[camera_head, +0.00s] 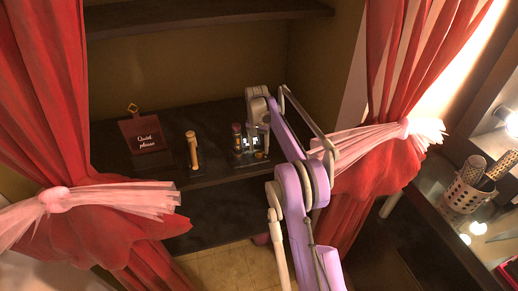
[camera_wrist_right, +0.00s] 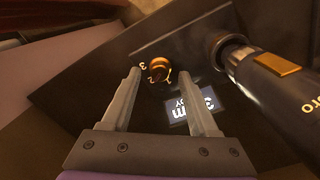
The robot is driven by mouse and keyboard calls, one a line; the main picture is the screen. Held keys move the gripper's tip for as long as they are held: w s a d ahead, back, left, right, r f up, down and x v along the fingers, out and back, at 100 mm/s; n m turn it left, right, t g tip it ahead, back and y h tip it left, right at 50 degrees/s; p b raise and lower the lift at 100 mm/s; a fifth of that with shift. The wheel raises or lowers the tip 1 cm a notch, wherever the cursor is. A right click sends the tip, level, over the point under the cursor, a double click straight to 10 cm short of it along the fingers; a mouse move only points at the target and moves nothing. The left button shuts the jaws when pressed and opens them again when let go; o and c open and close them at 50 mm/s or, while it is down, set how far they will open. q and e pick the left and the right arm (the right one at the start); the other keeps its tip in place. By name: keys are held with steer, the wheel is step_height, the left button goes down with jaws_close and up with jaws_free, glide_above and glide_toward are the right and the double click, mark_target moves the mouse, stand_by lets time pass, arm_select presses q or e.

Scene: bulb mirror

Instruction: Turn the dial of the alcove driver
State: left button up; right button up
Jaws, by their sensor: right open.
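The alcove driver (camera_head: 237,140) stands upright on a dark base on the alcove shelf in the head view. Its dial is a small copper-coloured knob (camera_wrist_right: 157,73) in the right wrist view, with the marks 1, 2 and 3 beside it. A lit display (camera_wrist_right: 194,106) sits near the dial, partly behind a finger. My right gripper (camera_wrist_right: 157,76) is open, its fingertips on either side of the dial with gaps showing. In the head view it reaches down over the driver's base. The driver's dark body with an orange patch (camera_wrist_right: 278,66) lies to the right. My left gripper is out of view.
A "Quiet please" sign (camera_head: 146,135) and a gold-coloured upright piece (camera_head: 193,150) stand left of the driver on the shelf (camera_head: 215,117). Red curtains (camera_head: 52,100) with pink ties frame the alcove. A basket (camera_head: 467,192) stands on the right counter.

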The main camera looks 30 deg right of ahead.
mark_target(258, 151)
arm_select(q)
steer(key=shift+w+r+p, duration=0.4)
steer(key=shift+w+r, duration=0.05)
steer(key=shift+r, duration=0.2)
arm_select(e)
step_height(258, 151, up, 10)
steer(key=shift+a, duration=0.15)
steer(key=shift+w+f, duration=0.1)
steer(key=shift+f, duration=0.05)
